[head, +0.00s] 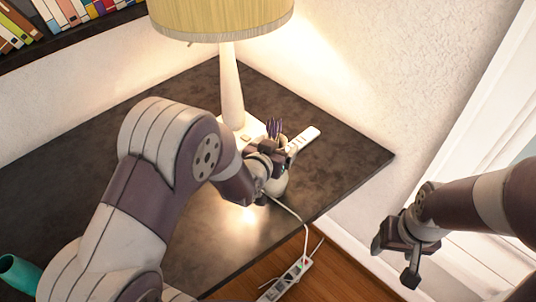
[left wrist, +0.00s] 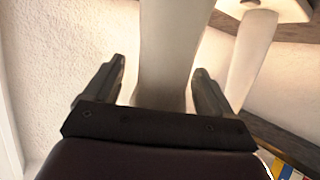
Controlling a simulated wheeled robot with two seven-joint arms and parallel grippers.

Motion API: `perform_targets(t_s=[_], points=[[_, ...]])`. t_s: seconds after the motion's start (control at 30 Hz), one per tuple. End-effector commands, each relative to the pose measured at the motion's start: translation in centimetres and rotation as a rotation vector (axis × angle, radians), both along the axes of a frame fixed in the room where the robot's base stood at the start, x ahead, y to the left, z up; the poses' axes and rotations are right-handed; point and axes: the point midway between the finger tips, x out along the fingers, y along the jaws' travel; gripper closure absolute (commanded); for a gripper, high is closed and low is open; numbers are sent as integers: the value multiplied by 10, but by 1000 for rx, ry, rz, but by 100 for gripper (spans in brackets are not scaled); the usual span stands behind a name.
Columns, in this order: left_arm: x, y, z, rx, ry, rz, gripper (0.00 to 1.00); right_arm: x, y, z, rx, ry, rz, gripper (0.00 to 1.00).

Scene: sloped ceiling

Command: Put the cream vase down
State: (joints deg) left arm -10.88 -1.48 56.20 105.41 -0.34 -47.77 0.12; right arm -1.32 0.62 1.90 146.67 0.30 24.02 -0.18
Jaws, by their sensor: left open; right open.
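The cream vase (left wrist: 172,50) stands between the two spread fingers of my left gripper (left wrist: 152,88) in the left wrist view, with a gap showing near the fingertips. In the head view my left gripper (head: 268,168) is over the dark table near its right edge and hides most of the vase. Only a pale rounded part of the vase (head: 281,184) shows beside the gripper. Whether its base rests on the table is hidden. My right gripper (head: 396,258) is open and empty, off the table to the right.
A lamp (head: 231,85) with a yellow shade stands just behind on the dark table (head: 345,155). Purple sprigs (head: 274,128) and a white flat object (head: 303,139) are close to my left gripper. A power strip (head: 290,280) lies on the floor. A teal object (head: 18,272) is at lower left.

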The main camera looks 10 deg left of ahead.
Motion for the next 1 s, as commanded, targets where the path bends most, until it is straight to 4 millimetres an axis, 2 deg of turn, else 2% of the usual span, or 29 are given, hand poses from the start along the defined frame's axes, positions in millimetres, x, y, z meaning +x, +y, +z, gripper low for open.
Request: perform_targets(t_s=[0.33,0.43,0.57,0.67,0.77,0.8,0.9,1.0], points=[[-71,14,30,-1,-4,0,16,0,0,-4,0,0,0,35],[-85,17,36,0,2,0,16,0,0,1,0,0,0,35],[-94,21,37,6,31,7,16,0,0,2,0,0,0,35],[-104,35,21,41,225,41,16,0,0,2,0,0,0,35],[-133,56,2,80,530,91,16,0,0,1,0,0,0,35],[-149,63,-3,91,649,109,16,0,0,1,0,0,0,35],[-186,76,-6,106,889,139,16,0,0,1,0,0,0,35],[-210,81,-3,111,1025,154,16,0,0,1,0,0,0,35]])
